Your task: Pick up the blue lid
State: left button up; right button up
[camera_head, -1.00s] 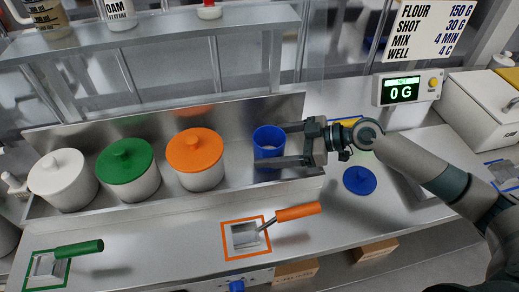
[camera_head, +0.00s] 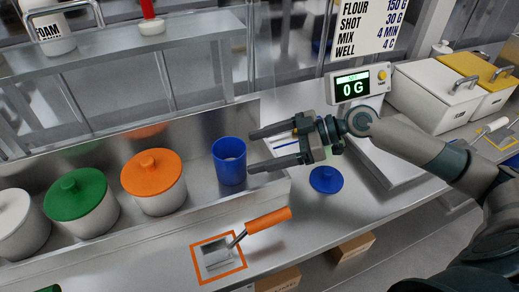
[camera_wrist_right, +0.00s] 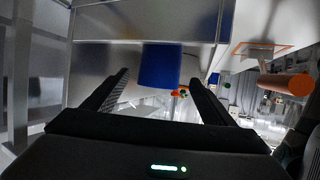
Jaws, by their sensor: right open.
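The blue lid (camera_head: 326,179) lies flat on the steel counter, knob up, to the right of the canister tray. My right gripper (camera_head: 256,151) is open and empty. Its fingers point left toward the blue canister, with a gap between the tips and the canister. The lid lies to the right of and below the fingers in the head view. In the right wrist view the blue canister (camera_wrist_right: 160,65) shows beyond the two fingers; the lid is not visible there. My left gripper is not in view.
White, green and orange lidded canisters (camera_head: 153,182) stand in the tray to the left. A scoop with an orange handle (camera_head: 268,221) lies at the front in an orange square.

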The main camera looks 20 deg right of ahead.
aim_at(327, 179)
jog(key=z, duration=1.3)
